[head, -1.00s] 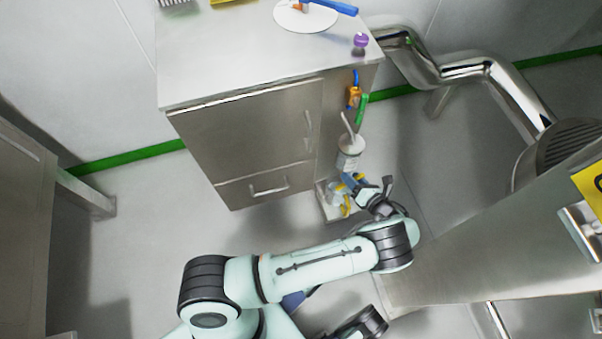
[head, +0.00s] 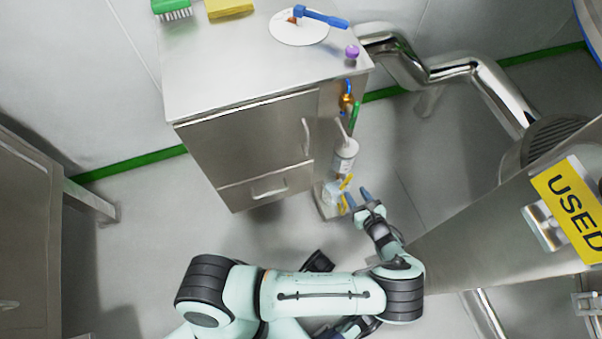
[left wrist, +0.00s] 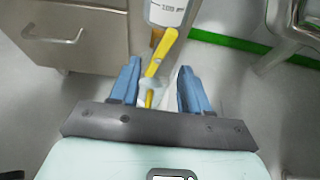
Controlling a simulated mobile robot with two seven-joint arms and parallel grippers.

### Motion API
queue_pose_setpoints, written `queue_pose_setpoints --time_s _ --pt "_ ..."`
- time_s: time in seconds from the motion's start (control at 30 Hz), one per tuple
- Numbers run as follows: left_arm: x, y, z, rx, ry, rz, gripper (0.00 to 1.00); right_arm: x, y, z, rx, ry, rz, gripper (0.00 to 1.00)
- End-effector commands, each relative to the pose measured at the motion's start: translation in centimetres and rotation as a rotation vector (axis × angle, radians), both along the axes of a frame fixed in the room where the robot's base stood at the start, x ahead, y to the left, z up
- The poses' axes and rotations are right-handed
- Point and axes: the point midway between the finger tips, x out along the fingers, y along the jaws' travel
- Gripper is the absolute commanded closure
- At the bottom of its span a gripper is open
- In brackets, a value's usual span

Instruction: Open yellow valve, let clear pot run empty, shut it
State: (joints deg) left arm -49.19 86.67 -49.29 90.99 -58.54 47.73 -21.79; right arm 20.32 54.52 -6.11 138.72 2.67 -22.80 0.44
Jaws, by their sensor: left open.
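The clear pot (head: 345,158), with dark markings, is mounted beside the steel cabinet; its lower part shows at the top of the left wrist view (left wrist: 167,12). The yellow valve (left wrist: 161,52) is below it, its lever slanting from upper right to lower left in that view; it is small in the head view (head: 347,182). A pale vessel (head: 331,194) stands below. My left gripper (left wrist: 158,78) is open, its blue fingers on either side of the lever and apart from it; in the head view it (head: 358,194) is at the valve's lower right. The liquid level is unclear.
The steel cabinet (head: 255,135) stands left of the pot. A purple-topped item (head: 352,52), a white disc (head: 297,28) and a green brush (head: 171,8) are on top. A steel pipe (head: 470,70) and a panel with a yellow USED sign (head: 575,210) are at right.

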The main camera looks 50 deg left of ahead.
Motion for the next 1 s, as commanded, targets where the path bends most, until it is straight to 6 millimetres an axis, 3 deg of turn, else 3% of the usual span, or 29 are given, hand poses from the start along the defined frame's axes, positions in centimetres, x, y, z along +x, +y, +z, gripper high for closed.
queue_pose_setpoints --time_s 0.23,0.6,1.0 --pt "-1.7 -4.4 2.1 -0.003 -0.002 -0.002 0.54 0.0 0.0 1.2 0.0 -0.004 0.0 0.55" --pt "-8.0 -0.1 0.0 -0.187 0.087 0.234 0.54 0.1 0.0 4.4 0.0 -0.015 0.0 0.55" --pt "-16.1 1.9 -0.9 -0.425 0.136 0.553 0.54 0.4 0.0 8.4 0.0 -0.029 0.0 0.55"
